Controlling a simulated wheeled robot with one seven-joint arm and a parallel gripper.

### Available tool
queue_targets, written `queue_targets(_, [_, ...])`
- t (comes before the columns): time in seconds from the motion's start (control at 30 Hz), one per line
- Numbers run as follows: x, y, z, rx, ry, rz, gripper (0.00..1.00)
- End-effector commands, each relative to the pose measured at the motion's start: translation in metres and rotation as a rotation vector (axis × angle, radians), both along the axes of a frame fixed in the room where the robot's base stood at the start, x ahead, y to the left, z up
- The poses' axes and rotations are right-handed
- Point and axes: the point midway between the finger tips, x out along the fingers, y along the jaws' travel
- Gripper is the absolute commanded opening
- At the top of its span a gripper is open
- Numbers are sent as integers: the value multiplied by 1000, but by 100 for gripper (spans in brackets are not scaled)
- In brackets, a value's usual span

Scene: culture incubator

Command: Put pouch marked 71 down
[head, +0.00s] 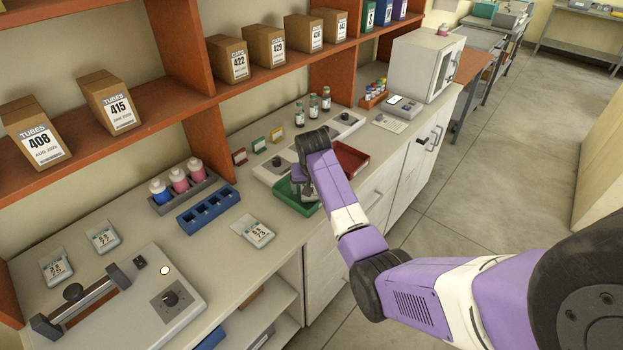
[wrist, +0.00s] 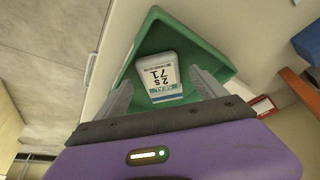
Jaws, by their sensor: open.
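The pouch marked 71 (wrist: 163,78) lies in the green tray (wrist: 203,46), its label facing up in the wrist view. My gripper (wrist: 165,88) is open above the tray, one finger on each side of the pouch with gaps showing between. In the head view my gripper (head: 302,188) points down over the green tray (head: 285,199), and my arm hides much of it. The pouch cannot be made out in the head view.
A red tray (head: 351,160) stands just behind the green one. Another pouch (head: 253,231) lies on the counter to the left, near a blue rack (head: 209,212). A sealer-like device (head: 120,305) stands front left. Boxes fill the shelf above.

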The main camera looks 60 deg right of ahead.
Motion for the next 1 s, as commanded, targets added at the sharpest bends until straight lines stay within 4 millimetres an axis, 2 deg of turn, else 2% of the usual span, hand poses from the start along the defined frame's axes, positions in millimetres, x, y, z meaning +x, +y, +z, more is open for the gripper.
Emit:
queue_targets(0.3, [-12,21,59,-3,-3,0,81])
queue_targets(0.5, [-18,30,85,-2,-1,-1,81])
queue_targets(0.7, [-21,34,95,0,0,-1,81])
queue_targets(1.0, [-21,34,95,0,0,-1,81])
